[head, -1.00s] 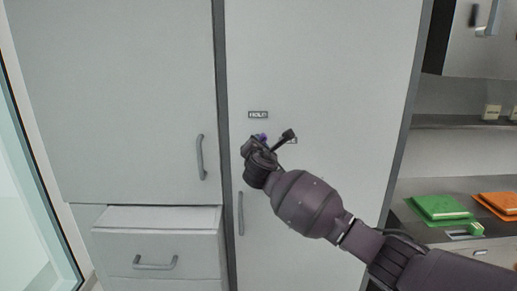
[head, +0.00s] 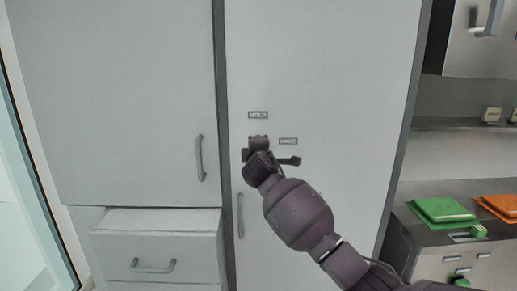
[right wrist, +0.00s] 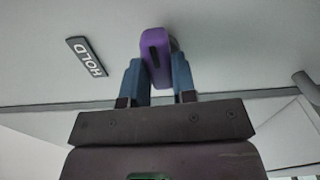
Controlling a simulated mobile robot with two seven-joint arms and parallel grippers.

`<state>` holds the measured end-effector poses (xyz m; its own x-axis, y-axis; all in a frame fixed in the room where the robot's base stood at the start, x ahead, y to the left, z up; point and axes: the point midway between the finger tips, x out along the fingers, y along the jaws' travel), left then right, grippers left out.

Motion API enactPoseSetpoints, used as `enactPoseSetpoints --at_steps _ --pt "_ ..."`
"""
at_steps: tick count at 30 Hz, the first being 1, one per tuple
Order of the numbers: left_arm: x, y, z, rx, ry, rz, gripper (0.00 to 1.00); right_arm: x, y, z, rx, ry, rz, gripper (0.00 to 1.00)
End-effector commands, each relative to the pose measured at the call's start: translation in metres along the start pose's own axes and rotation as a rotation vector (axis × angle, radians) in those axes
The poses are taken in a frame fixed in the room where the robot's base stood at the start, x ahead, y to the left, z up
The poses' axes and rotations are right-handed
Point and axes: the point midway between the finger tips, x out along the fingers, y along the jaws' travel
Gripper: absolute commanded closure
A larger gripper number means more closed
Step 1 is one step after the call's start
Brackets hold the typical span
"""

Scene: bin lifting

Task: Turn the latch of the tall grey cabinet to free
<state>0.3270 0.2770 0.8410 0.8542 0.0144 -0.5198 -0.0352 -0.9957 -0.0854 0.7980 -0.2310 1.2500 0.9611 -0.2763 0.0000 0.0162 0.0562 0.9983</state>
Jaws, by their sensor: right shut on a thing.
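The tall grey cabinet (head: 330,70) faces me, and its purple latch (right wrist: 155,55) shows in the right wrist view. My right gripper (right wrist: 158,82) is shut on the latch, one blue finger on each side. The latch lies lengthwise up the wrist view, turned away from the HOLD label (right wrist: 87,57) on its left. In the head view my right gripper (head: 257,146) hides the latch. The HOLD label sits above it and a second label (head: 288,141), too small to read, to its right. My left gripper is not in view.
Below the latch is a vertical door handle (head: 240,215). A neighbouring cabinet (head: 130,100) with a drawer (head: 155,255) stands on the left. At the right, a counter holds a green item (head: 442,209) and an orange item (head: 500,204).

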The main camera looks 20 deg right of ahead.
Motion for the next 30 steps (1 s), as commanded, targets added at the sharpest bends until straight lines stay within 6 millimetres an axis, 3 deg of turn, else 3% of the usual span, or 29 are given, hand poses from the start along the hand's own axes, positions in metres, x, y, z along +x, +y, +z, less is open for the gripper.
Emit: enactPoseSetpoints --at_steps 21,22,26,30 --pt "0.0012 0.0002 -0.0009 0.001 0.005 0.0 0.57 -0.0001 -0.0012 -0.0001 0.076 0.0 -0.002 0.98" --pt "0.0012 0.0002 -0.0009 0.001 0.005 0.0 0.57 -0.0001 -0.0012 -0.0001 0.076 0.0 -0.002 0.72" --pt "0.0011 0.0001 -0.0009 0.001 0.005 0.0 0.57 -0.0001 -0.001 -0.0001 0.075 0.0 -0.002 0.52" --pt "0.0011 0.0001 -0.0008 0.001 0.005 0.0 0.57 0.0 -0.0006 -0.0001 0.075 0.0 -0.001 0.49"
